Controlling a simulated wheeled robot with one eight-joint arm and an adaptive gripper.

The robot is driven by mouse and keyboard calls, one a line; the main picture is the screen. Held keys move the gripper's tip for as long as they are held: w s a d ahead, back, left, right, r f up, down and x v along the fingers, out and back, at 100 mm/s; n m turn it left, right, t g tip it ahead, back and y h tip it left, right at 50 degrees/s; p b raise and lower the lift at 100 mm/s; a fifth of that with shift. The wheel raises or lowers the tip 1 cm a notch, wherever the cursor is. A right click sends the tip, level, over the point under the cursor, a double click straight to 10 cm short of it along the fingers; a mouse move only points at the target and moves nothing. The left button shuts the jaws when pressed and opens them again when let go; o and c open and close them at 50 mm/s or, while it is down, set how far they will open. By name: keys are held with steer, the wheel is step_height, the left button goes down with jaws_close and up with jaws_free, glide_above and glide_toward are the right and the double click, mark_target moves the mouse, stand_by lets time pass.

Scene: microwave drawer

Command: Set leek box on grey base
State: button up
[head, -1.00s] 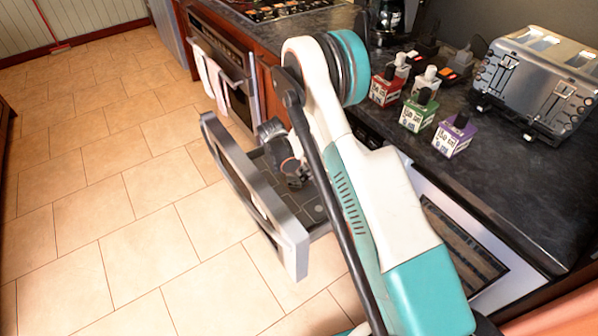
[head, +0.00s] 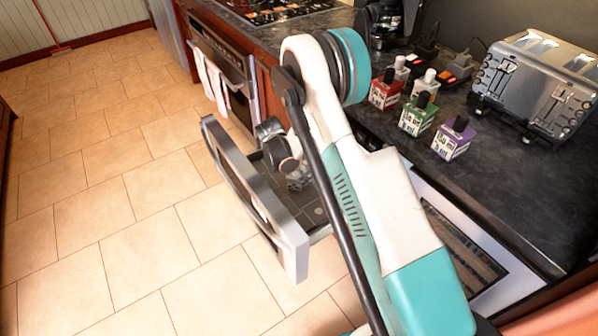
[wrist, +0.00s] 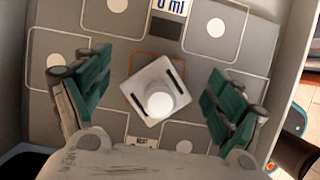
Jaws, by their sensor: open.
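A white box with a round white cap (wrist: 160,92) stands on the grey drawer floor (wrist: 60,20) in the wrist view, over an orange-outlined square. Its front label is hidden from above, so I cannot read whether it is the leek box. My gripper (wrist: 160,101) is open, with one green-padded finger on each side of the box and a gap on both sides. In the head view my gripper is low inside the open drawer (head: 290,242), largely hidden by my arm. Which part of the grey floor is the grey base is not clear.
On the dark counter stand a red box (head: 384,95), a green box (head: 417,118), a purple box (head: 452,141) and white-capped boxes behind them. A toaster (head: 535,80) is to their right. The drawer walls stand close around my gripper. Open tiled floor lies left.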

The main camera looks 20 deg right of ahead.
steer(key=p+v, duration=0.3)
steer(key=v, duration=0.8)
step_height(320, 180, up, 12)
steer(key=m+t+y, duration=0.1)
steer(key=m, duration=0.3)
glide_above(289, 177)
steer(key=s, duration=0.3)
steer(key=s+d+r+m+t+y, duration=0.1)
steer(key=s+d+r+m, duration=0.1)
steer(key=s+r+m, duration=0.75)
steer(key=s+r+m+t+y, duration=0.1)
steer(key=s+r+m, duration=0.3)
steer(key=s, duration=0.6)
steer(key=s+r+m+t+y, duration=0.1)
steer(key=s+r+m, duration=0.3)
steer(key=s, duration=0.6)
steer(key=shift+d+r+t, duration=0.35)
steer(key=shift+r+t, duration=0.05)
steer(key=shift+t, duration=0.5)
